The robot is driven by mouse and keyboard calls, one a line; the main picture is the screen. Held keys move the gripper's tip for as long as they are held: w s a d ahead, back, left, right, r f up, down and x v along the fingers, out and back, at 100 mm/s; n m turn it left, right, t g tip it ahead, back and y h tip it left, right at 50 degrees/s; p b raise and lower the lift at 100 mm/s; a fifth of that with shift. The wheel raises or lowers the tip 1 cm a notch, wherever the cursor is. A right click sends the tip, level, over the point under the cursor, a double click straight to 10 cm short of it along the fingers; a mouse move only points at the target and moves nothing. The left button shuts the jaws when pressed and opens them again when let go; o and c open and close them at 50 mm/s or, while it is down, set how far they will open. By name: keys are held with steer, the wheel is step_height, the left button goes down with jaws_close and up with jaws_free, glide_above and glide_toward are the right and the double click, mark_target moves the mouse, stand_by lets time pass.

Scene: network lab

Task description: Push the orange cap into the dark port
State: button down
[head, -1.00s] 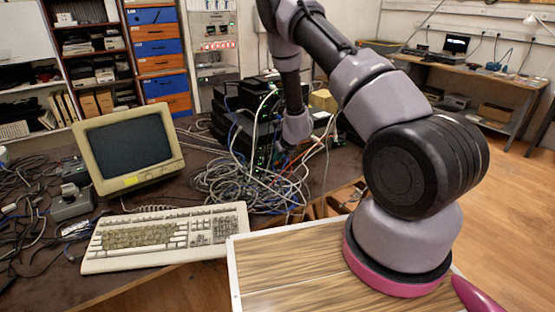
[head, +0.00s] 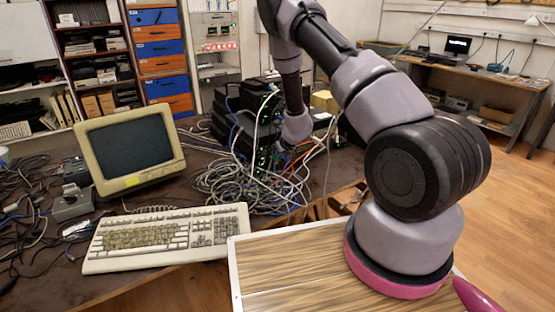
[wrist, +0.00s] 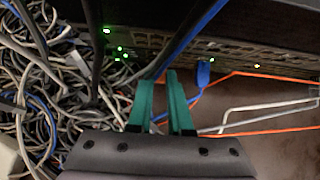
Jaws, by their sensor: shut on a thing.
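My gripper (wrist: 160,80) shows two green fingers in the wrist view, a narrow gap apart, close in front of a dark network unit (wrist: 235,60). A blue plug (wrist: 203,72) sits at this row, just right of the fingertips. In the head view my gripper is small and mostly lost among cables at the equipment stack (head: 230,135).
A tangle of grey cables (wrist: 40,90) lies left of my gripper. An orange cable (wrist: 270,77) and pale cables run at the right. A blue cable crosses near the fingers. A keyboard (head: 165,238) and an old monitor (head: 130,148) stand on the desk at left.

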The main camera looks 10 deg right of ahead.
steer(key=shift+w+a, duration=0.1)
steer(key=shift+w, duration=0.15)
stand_by(0.3)
steer(key=c, duration=0.8)
jaws_free()
steer(key=shift+o, duration=0.2)
steer(key=v, duration=1)
steer(key=shift+s+r, duration=0.15)
steer(key=shift+r, duration=0.2)
steer(key=s+a+r+n+y, duration=0.2)
steer(key=s+r+n, duration=0.25)
steer(key=r, duration=0.55)
steer(key=s+a+r+n+y, duration=0.1)
steer(key=s+a+r+n, duration=0.3)
steer(key=r, duration=0.6)
steer(key=s+a+r+n+y, duration=0.1)
steer(key=s+r+n+y, duration=0.1)
steer(key=r+n, duration=0.6)
steer(key=s+d+r+n+h, duration=0.1)
steer(key=s+d+r+n, duration=0.1)
steer(key=s, duration=0.5)
steer(key=s+d+r+n+h, duration=0.2)
steer(key=s+r+n, duration=0.3)
steer(key=s, duration=0.3)
steer(key=s+d+r+n+h, duration=0.2)
steer(key=s+d+r+n, duration=0.2)
steer(key=s, duration=0.3)
steer(key=shift+s+r+t, duration=0.15)
steer(key=shift+r+t, duration=0.15)
steer(key=shift+r, duration=0.2)
